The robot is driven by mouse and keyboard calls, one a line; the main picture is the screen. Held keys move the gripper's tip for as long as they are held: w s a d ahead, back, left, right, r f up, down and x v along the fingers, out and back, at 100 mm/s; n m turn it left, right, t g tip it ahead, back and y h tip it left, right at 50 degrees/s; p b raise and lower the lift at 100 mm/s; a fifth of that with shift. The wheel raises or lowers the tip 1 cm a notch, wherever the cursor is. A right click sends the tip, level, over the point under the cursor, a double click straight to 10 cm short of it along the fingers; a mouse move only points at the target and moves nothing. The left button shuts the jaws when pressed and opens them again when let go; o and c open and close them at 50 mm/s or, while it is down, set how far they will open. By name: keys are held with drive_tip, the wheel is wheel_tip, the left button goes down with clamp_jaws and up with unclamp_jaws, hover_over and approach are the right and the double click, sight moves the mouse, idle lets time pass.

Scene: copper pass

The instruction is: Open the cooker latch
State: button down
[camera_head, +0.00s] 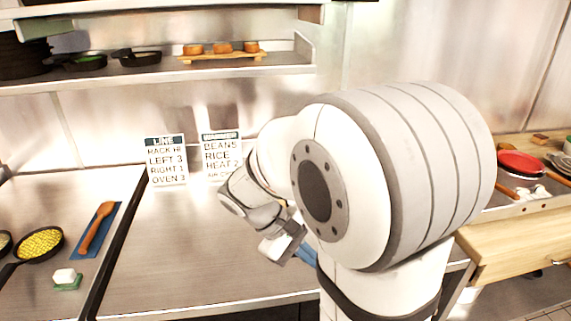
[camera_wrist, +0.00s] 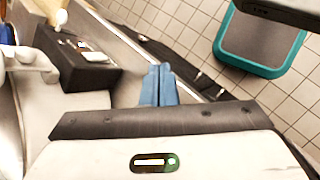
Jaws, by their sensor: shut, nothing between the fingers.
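I cannot make out the cooker or its latch in either view; my arm covers much of the right half of the head view. My gripper (camera_wrist: 160,84) shows in the wrist view with its blue fingers together and nothing between them. In the head view my gripper (camera_head: 306,254) is partly hidden behind my own arm, over the right part of the steel counter. In the wrist view the fingers point toward a counter edge with the tiled floor beyond it.
Two sign cards, a left one (camera_head: 166,160) and a right one (camera_head: 221,155), stand at the counter's back. A pan of yellow food (camera_head: 40,243) and a wooden spoon (camera_head: 97,227) lie left. A red pan (camera_head: 520,163) sits right. A teal-edged mat (camera_wrist: 262,42) lies on the floor.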

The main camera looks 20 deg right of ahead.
drive_tip(key=w+d+r+n+h+p, duration=0.1)
drive_tip(key=w+d+n+h, duration=0.1)
drive_tip(key=w+h, duration=0.3)
drive_tip(key=w+d+r+n+h+p, duration=0.1)
drive_tip(key=w+d+n+h+p, duration=0.1)
drive_tip(key=w+h, duration=0.4)
drive_tip(key=w+n, duration=0.1)
drive_tip(key=w, duration=0.2)
drive_tip(key=shift+r+n+g, duration=0.15)
drive_tip(key=shift+n+g, duration=0.15)
drive_tip(key=shift+g, duration=0.1)
drive_tip(key=s+r+p+x, duration=0.1)
drive_tip(key=p+x, duration=0.4)
drive_tip(key=x, duration=0.8)
drive_tip(key=shift+a+r, duration=0.25)
drive_tip(key=shift+r, duration=0.5)
drive_tip(key=shift+s, duration=0.15)
